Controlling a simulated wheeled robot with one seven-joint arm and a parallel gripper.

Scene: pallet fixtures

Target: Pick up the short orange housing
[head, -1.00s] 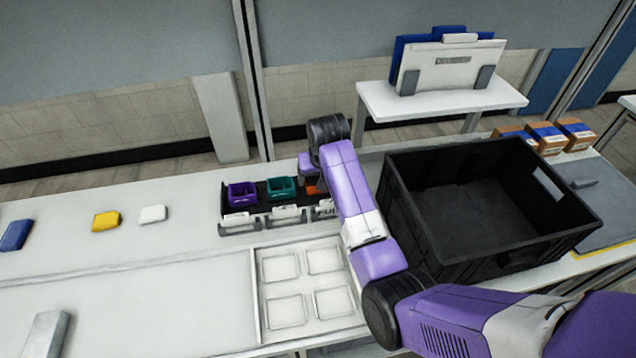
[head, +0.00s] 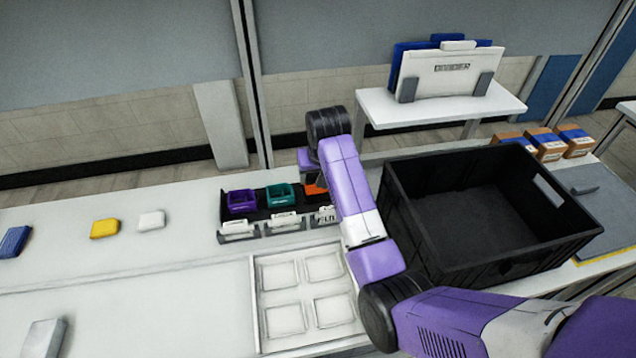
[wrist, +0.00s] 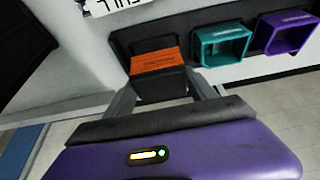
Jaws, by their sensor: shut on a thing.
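The short orange housing (wrist: 157,61) shows in the wrist view between the two fingers of my gripper (wrist: 163,88), which are shut on it. In the head view a sliver of the orange housing (head: 315,190) shows at the right end of a dark rack (head: 260,212), partly hidden by my purple arm. A teal housing (head: 279,195) and a purple housing (head: 241,200) sit in the rack to its left. Whether the orange housing is clear of its slot cannot be told.
White label cards (head: 285,221) stand along the rack's front. A large black crate (head: 493,246) is to the right of my arm. A white tray with square recesses (head: 302,270) lies in front of the rack. Yellow (head: 105,228), white (head: 151,220) and blue (head: 14,241) blocks lie left.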

